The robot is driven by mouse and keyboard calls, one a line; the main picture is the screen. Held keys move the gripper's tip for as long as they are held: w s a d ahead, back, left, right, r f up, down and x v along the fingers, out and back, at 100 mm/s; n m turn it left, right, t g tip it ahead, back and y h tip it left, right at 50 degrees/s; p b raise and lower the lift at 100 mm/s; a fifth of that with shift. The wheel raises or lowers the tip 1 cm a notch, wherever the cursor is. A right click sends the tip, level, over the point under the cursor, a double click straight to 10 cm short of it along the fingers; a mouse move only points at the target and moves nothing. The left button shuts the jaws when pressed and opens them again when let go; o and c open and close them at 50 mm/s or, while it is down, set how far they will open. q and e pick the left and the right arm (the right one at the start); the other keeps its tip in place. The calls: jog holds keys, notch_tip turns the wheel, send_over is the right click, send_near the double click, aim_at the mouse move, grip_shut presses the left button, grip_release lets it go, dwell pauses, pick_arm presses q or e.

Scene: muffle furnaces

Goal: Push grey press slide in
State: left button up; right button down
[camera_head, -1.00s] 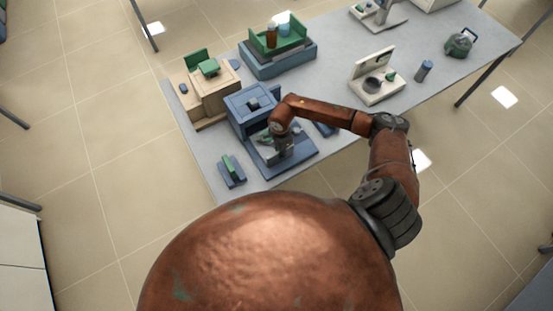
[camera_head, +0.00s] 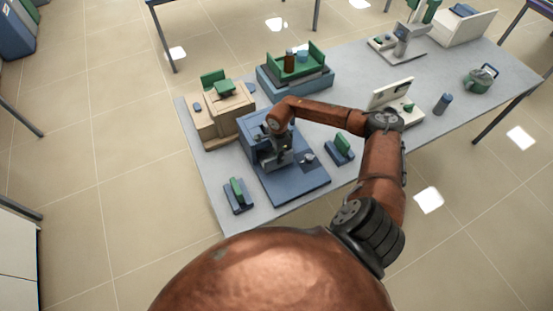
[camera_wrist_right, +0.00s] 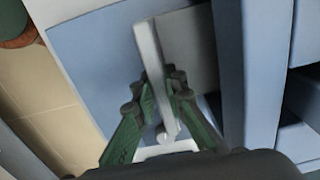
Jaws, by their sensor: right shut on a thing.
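The blue press (camera_head: 290,188) stands near the front left of the table, with its box-like housing behind a flat base. My right gripper (camera_head: 276,160) is low at the front of the housing. In the right wrist view my right gripper (camera_wrist_right: 162,92) has its green fingers closed around a light grey bar (camera_wrist_right: 148,48), which looks like the slide's handle. A darker grey plate (camera_wrist_right: 192,45), apparently the slide, lies behind the bar, close to a blue upright wall. In the head view the gripper and arm mostly hide the slide. My left gripper is out of view.
Small blue-and-green blocks stand left (camera_head: 237,194) and right (camera_head: 340,149) of the press. A beige box unit (camera_head: 222,120) and a blue stand with a green tray (camera_head: 295,78) are behind it. The table's front edge is close to the press.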

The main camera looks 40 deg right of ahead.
jog(key=shift+w+r, duration=0.1)
jog(key=shift+w, duration=0.15)
jog(key=c, duration=2)
grip_release()
jog(key=shift+w, duration=0.1)
jog(key=shift+o, duration=0.2)
notch_tip(320, 180, up, 12)
